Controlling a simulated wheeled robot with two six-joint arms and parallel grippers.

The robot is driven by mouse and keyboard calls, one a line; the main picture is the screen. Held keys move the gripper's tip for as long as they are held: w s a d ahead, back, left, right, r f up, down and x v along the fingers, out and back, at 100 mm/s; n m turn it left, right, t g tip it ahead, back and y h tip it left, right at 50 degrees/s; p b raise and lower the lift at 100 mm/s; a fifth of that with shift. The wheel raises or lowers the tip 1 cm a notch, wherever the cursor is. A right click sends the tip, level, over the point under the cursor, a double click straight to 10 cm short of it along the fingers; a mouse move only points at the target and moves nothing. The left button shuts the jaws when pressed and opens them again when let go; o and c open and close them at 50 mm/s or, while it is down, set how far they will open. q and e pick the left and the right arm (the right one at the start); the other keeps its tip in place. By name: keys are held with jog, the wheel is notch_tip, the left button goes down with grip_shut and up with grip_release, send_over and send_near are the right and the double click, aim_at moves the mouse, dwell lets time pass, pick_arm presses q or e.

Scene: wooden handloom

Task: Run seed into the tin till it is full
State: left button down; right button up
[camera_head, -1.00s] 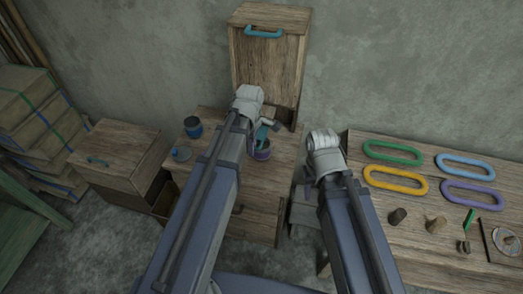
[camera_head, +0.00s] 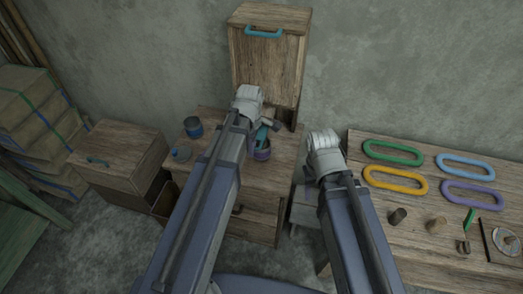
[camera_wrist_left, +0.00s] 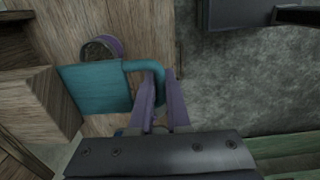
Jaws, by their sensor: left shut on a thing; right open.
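The tin (camera_head: 262,154), with a purple outside, stands on the wooden stand below the tall wooden seed bin (camera_head: 265,70). In the left wrist view the tin (camera_wrist_left: 103,47) shows as a purple rim around a dark inside; its fill level cannot be told. A teal flat piece (camera_wrist_left: 95,88) with a bent handle partly covers the tin there; it also shows in the head view (camera_head: 262,132). My left gripper (camera_wrist_left: 162,80) is shut on the teal handle, purple fingers either side. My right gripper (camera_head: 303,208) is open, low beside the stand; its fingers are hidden.
The right table (camera_head: 400,215) holds several coloured loops and small wooden pieces. A low cabinet (camera_head: 118,155) stands left.

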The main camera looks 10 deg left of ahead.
dwell(0.4)
pick_arm(q)
jog(key=shift+w, duration=1.25)
jog(key=c, duration=0.8)
grip_release()
jog(key=shift+r, duration=0.1)
notch_tip(320, 180, up, 10)
jog(key=p, duration=1)
